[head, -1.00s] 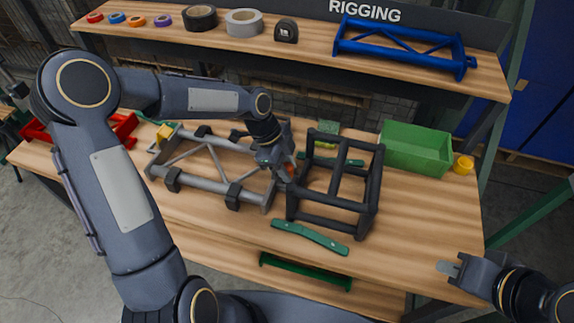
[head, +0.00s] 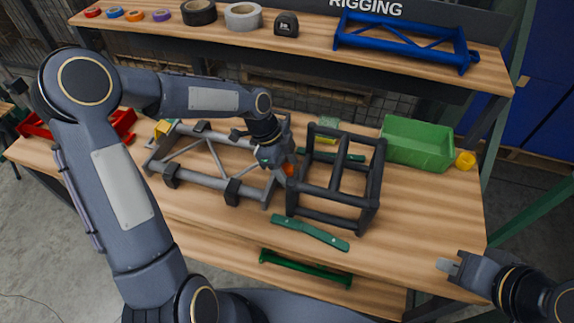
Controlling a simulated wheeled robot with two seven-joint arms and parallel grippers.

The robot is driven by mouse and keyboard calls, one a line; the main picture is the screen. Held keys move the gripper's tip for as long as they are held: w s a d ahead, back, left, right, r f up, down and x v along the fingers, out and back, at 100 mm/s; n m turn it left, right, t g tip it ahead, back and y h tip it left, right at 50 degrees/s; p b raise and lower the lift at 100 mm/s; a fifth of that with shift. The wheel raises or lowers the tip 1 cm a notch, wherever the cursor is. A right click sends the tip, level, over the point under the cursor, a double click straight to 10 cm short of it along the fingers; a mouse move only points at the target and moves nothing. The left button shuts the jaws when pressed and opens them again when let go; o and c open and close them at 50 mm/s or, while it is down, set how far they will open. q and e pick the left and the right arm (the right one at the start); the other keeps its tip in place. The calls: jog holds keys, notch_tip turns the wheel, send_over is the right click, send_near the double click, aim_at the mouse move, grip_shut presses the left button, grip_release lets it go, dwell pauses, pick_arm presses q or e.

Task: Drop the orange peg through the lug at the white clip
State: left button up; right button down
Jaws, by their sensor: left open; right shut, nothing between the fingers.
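The orange peg (head: 288,170) shows as a small orange patch at the right end of the grey frame (head: 222,188), close to the black cube frame (head: 330,224). My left gripper (head: 281,172) is over that end of the grey frame, right at the peg, with its fingers open. My arm hides part of the peg and the spot below it, so I cannot tell how deep it sits in a lug. I cannot make out the white clip. My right gripper (head: 449,266) is shut and empty at the right front edge of the bench.
A green bin (head: 417,147) and a yellow cup (head: 465,161) stand at the back right. Red parts (head: 122,122) lie far left. A shelf holds a blue frame (head: 400,42).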

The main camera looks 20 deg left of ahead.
pick_arm(q)
jog(key=v, duration=0.8)
jog(key=shift+d, duration=0.1)
jog(key=shift+f, duration=0.1)
